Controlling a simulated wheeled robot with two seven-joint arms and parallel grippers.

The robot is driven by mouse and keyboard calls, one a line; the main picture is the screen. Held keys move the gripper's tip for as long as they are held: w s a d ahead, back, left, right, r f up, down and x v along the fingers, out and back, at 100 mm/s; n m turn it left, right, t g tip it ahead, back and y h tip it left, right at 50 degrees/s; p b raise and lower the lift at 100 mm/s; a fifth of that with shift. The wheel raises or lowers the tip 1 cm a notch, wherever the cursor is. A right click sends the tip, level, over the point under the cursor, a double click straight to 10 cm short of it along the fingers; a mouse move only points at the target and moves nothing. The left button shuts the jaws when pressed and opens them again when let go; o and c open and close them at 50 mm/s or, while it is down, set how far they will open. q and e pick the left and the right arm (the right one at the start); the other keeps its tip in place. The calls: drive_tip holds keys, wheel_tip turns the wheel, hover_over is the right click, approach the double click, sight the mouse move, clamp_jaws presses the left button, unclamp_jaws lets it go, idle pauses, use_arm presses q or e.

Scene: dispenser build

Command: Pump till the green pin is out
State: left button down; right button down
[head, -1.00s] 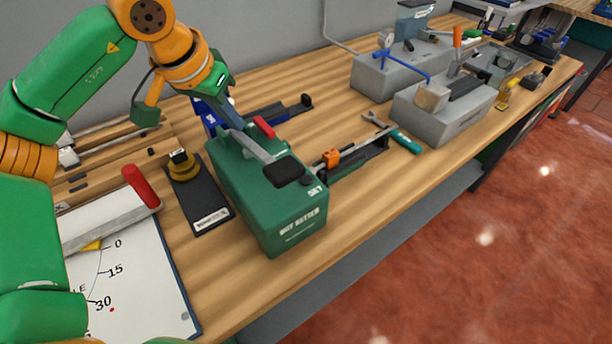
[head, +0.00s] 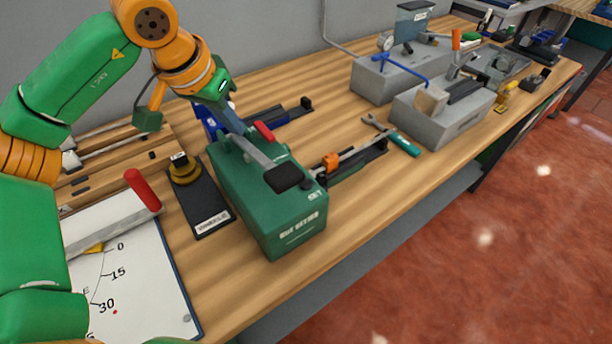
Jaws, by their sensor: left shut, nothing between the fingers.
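A green box-shaped bench tool (head: 270,205) stands near the front edge of the bench. It has a "SET" label, a grey lever with a black pad (head: 284,178) and a red grip (head: 264,131) on top. My left gripper (head: 228,116) is at the tool's back left corner, pointing down by a blue part (head: 208,120). Its fingers are small and partly merge with the lever, so contact is unclear. It is shut with nothing held. I cannot make out a green pin. My right gripper is not in view.
A black plate with a brass knob (head: 185,168) and an angle board with a red-handled arm (head: 140,190) lie left. A rail with an orange slider (head: 331,161), a teal-handled wrench (head: 405,144) and grey blocks (head: 445,120) are to the right. The front bench strip is clear.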

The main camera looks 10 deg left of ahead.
use_arm(q)
drive_tip(key=shift+r, duration=0.1)
drive_tip(key=shift+f+b, duration=0.4)
drive_tip(key=shift+f, duration=0.1)
drive_tip(key=shift+s+d+f+b, duration=0.1)
drive_tip(key=shift+s+f+b, duration=0.2)
drive_tip(key=shift+f, duration=0.2)
drive_tip(key=shift+s+f+b, duration=0.15)
drive_tip(key=shift+f+b, duration=0.25)
drive_tip(key=shift+f, duration=0.05)
drive_tip(key=shift+w+r+p, duration=0.2)
drive_tip(key=shift+r+p, duration=0.45)
drive_tip(key=shift+p, duration=0.05)
drive_tip(key=shift+w+r+p, duration=0.15)
drive_tip(key=shift+r+p, duration=0.45)
drive_tip(key=shift+p, duration=0.1)
drive_tip(key=shift+r, duration=0.15)
drive_tip(key=shift+w, duration=0.1)
